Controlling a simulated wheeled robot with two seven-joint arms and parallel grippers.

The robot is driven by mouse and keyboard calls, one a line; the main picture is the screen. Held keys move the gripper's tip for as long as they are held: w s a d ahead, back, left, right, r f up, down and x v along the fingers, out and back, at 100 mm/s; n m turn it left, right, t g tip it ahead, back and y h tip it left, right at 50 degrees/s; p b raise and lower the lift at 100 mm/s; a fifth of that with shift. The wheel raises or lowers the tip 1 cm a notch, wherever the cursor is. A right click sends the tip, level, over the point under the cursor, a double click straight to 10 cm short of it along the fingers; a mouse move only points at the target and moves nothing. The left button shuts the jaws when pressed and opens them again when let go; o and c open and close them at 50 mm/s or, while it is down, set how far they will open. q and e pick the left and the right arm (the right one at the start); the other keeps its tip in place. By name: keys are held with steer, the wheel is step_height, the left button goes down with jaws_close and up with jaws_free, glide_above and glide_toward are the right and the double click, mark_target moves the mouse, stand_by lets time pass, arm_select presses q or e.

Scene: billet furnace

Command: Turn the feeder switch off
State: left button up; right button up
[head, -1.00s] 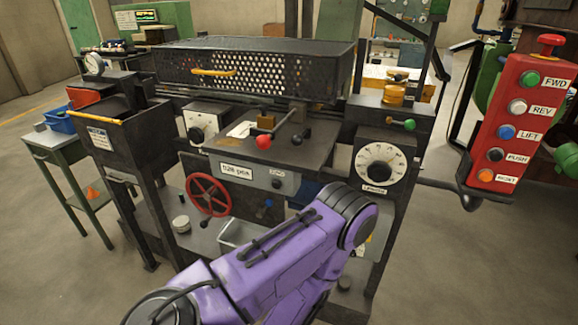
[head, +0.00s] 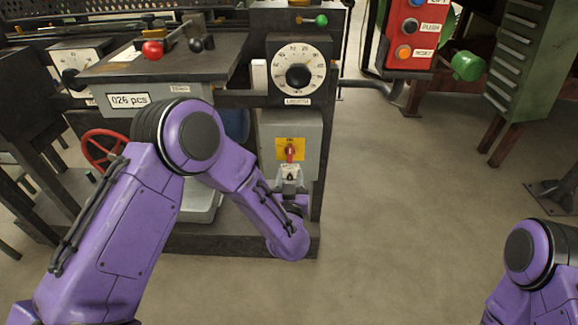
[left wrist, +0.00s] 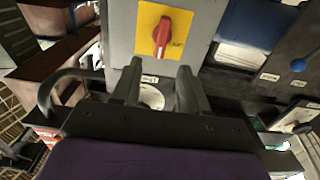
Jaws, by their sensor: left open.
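The feeder switch appears to be the red rotary handle (head: 290,151) on a yellow plate (head: 280,158), mounted on a grey box (head: 310,135) below a large dial. In the left wrist view the red handle (left wrist: 161,34) stands near upright on its yellow plate (left wrist: 180,18), just beyond the fingertips. My left gripper (head: 290,172) is right below the handle in the head view. In the left wrist view my left gripper (left wrist: 158,75) has its two fingers apart with nothing between them touching. Small print on the plate is too small to read surely. My right gripper is out of view.
A white numbered dial (head: 298,73) sits above the box. A red wheel (head: 100,150) is at the left. A red button panel (head: 410,35) hangs at upper right, beside a green cabinet (head: 525,65).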

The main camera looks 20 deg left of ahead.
mark_target(290, 155)
arm_select(q)
steer(key=x, duration=0.8)
steer(key=shift+w+a+f, duration=0.1)
steer(key=shift+w+a, duration=0.1)
steer(key=shift+w, duration=0.05)
jaws_close()
